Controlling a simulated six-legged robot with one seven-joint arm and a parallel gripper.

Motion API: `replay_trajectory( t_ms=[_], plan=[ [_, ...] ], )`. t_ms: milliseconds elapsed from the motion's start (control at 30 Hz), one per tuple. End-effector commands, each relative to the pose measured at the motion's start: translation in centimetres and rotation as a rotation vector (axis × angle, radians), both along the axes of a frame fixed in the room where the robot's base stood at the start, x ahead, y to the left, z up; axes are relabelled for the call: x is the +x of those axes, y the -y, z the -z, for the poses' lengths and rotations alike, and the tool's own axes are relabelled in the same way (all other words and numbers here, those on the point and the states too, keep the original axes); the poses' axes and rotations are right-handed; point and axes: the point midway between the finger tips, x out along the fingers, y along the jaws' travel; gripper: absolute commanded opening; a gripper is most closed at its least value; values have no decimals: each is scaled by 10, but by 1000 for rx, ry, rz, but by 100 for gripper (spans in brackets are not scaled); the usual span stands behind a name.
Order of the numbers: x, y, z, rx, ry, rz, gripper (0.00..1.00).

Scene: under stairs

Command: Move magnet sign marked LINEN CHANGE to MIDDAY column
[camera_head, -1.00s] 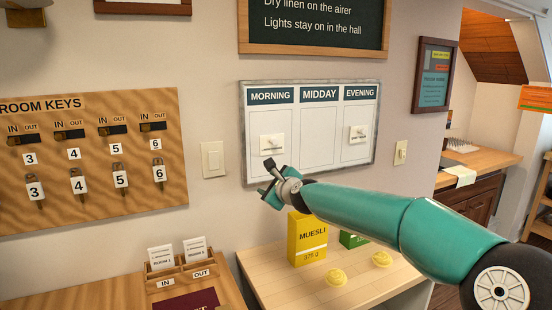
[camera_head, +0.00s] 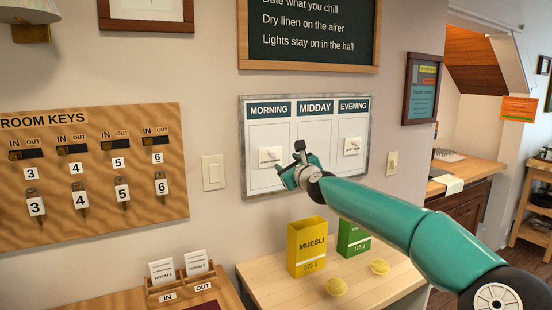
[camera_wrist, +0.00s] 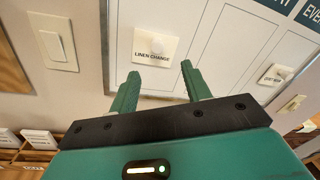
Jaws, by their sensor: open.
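The magnet sign marked LINEN CHANGE (camera_wrist: 155,48) is a small white square with a knob-like bump above its lettering. In the head view it (camera_head: 271,157) sits in the MORNING column of the white board (camera_head: 243,150). The MIDDAY column (camera_head: 314,135) is bare where it shows, its lower part partly behind my gripper. My gripper (camera_head: 290,166) is in front of the board's lower part, just right of and below the sign. In the wrist view my gripper (camera_wrist: 158,73) is open and empty, with the sign just beyond and between its fingertips, apart from them.
Another small magnet sign (camera_head: 351,147) is in the EVENING column. A light switch (camera_head: 213,172) and key board (camera_head: 90,175) are left of the board. Below stand a yellow MUESLI box (camera_head: 307,248) and a green box (camera_head: 352,236) on a wooden counter (camera_head: 330,285).

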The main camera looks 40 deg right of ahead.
Motion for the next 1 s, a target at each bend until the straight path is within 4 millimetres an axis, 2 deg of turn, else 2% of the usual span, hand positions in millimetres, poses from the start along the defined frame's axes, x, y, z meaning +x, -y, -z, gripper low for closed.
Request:
replay_trajectory(
  t_ms=[100,600,800,1000],
  plan=[
    [17,2,-1,-2,0,-6,48],
    [74,24,-1,-2,0,-7,48],
    [87,32,-1,-2,0,-5,48],
    [91,34,0,-2,-2,-4,48]
  ],
)
